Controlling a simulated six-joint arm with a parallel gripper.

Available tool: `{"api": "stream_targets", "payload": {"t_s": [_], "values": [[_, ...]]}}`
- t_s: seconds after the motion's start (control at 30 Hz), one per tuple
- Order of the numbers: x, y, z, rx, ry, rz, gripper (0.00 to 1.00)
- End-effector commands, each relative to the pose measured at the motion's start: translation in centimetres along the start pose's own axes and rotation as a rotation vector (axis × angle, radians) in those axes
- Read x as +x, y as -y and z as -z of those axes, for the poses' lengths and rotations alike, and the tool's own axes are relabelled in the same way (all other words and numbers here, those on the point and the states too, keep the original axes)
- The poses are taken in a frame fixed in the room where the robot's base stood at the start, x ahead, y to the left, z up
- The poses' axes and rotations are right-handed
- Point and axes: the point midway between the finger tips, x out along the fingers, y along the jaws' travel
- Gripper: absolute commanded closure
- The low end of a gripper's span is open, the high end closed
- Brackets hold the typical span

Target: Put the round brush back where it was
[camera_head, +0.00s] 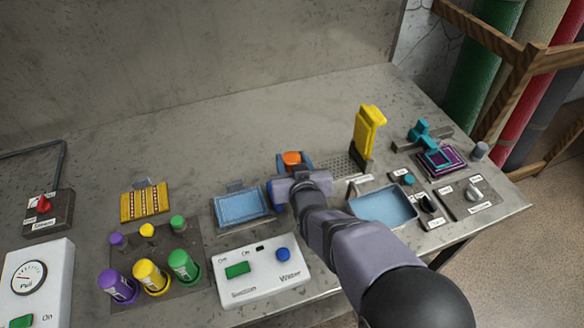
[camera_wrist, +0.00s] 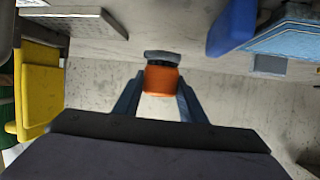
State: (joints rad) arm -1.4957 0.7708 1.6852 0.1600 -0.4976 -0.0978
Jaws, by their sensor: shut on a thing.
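The round brush shows as an orange block (camera_head: 292,158) at the end of my gripper (camera_head: 292,165) in the head view. In the wrist view the orange brush body (camera_wrist: 162,79) sits between the two blue fingers of my gripper (camera_wrist: 160,90), with a grey part (camera_wrist: 162,57) at its far end. My gripper is shut on it. The bench lies beyond the brush, and I cannot tell whether the brush touches it. My gripper and arm hide part of the bench below them in the head view.
A blue tray (camera_head: 241,207) lies left of my gripper. A yellow upright tool (camera_head: 367,132) stands to the right, beyond a water basin (camera_head: 384,206). A white switch box (camera_head: 262,273) is in front. The bench behind (camera_head: 225,140) is clear.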

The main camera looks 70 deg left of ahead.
Motion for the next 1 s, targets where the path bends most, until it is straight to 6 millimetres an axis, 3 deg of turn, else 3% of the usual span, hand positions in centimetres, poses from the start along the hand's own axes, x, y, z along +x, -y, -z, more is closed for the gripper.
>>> {"api": "stream_targets", "payload": {"t_s": [0.23, 0.73, 0.77, 0.8, 1.0], "values": [[1.1, 0.0, -2.6, 0.000, 0.001, 0.000, 0.86], [1.4, -0.1, -3.4, 0.000, -0.002, 0.000, 0.86], [1.4, 0.0, -3.3, 0.000, 0.000, 0.000, 0.55], [1.4, 0.0, -3.3, 0.000, 0.000, 0.000, 0.46], [1.4, 0.0, -3.3, 0.000, 0.000, 0.000, 0.44]]}}
